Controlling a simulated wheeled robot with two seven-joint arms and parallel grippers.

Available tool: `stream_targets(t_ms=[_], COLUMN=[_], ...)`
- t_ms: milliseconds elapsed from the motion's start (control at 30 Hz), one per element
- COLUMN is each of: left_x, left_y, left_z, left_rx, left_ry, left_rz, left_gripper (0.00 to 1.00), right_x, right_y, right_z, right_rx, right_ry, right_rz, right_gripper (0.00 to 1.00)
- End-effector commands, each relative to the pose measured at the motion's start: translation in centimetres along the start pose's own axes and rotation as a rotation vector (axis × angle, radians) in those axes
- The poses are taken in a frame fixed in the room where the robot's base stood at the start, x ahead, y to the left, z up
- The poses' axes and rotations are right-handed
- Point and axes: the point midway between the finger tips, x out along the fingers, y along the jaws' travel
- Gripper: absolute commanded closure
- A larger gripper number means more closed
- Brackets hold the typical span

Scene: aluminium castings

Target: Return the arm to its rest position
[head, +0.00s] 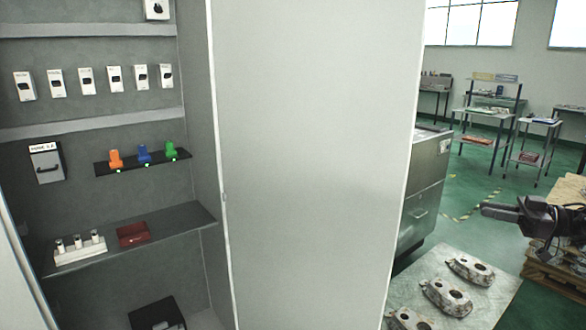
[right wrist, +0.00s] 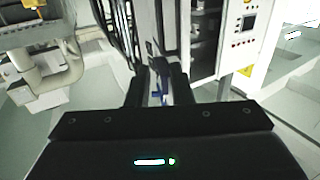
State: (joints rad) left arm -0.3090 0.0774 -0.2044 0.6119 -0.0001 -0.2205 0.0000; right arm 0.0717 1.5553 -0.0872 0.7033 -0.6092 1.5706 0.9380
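My right gripper (head: 484,210) reaches in from the right edge of the head view, held in the air and pointing left. In the right wrist view its two dark fingers (right wrist: 160,88) stand apart with a gap between them. I see no held object in the gap; a small blue patch shows there and looks like background. My left arm and left gripper are not in the head view.
An open cabinet (head: 110,122) with boxes, coloured items and a red tray (head: 132,234) stands at left. Its large door (head: 310,150) fills the middle. Metal castings (head: 447,297) lie on a surface below my right gripper. Wooden pallets (head: 556,268) stand at right.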

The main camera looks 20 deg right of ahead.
Motion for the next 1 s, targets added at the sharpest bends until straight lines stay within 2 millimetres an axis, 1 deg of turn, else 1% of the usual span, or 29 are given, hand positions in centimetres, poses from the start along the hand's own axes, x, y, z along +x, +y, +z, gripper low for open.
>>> stream_targets(t_ms=[33,67,267,367,467,567,600,667,767,800,867,900,967,1000], left_x=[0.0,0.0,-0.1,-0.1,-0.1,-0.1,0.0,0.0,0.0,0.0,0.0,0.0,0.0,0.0], left_y=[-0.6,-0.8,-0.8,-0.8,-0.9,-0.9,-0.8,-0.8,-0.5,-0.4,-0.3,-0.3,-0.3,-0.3], left_z=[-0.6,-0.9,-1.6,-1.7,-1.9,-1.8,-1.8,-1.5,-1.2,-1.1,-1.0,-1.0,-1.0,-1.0], left_rx=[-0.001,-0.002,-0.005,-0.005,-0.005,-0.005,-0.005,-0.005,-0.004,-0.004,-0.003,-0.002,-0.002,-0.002], left_ry=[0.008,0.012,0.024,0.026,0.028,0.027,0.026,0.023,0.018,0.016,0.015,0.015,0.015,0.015], left_rz=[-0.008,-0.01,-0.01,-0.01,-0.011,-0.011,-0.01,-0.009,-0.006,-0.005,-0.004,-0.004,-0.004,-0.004], left_gripper=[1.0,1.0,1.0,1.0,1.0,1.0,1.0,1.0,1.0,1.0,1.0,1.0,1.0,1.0], right_x=[0.0,0.1,0.3,0.4,0.6,0.7,0.8,0.9,1.2,1.3,1.4,1.5,1.6,1.7], right_y=[0.1,0.2,0.8,1.1,1.4,1.6,1.6,1.6,1.2,0.8,0.0,-0.7,-2.1,-3.2], right_z=[0.4,1.0,4.4,6.6,9.4,12.8,14.4,16.9,22.3,25.0,29.4,32.4,36.8,39.7], right_rx=[0.002,0.003,-0.001,0.0,-0.001,0.0,0.001,0.002,0.007,0.012,0.018,0.023,0.03,0.036], right_ry=[-0.001,-0.003,-0.021,-0.034,-0.05,-0.074,-0.087,-0.107,-0.154,-0.179,-0.225,-0.26,-0.316,-0.355], right_rz=[0.004,0.011,0.059,0.088,0.123,0.165,0.185,0.215,0.276,0.304,0.351,0.381,0.424,0.451], right_gripper=[0.8,0.8,0.8,0.8,0.8,0.8,0.8,0.8,0.8,0.8,0.8,0.8,0.8,0.8])
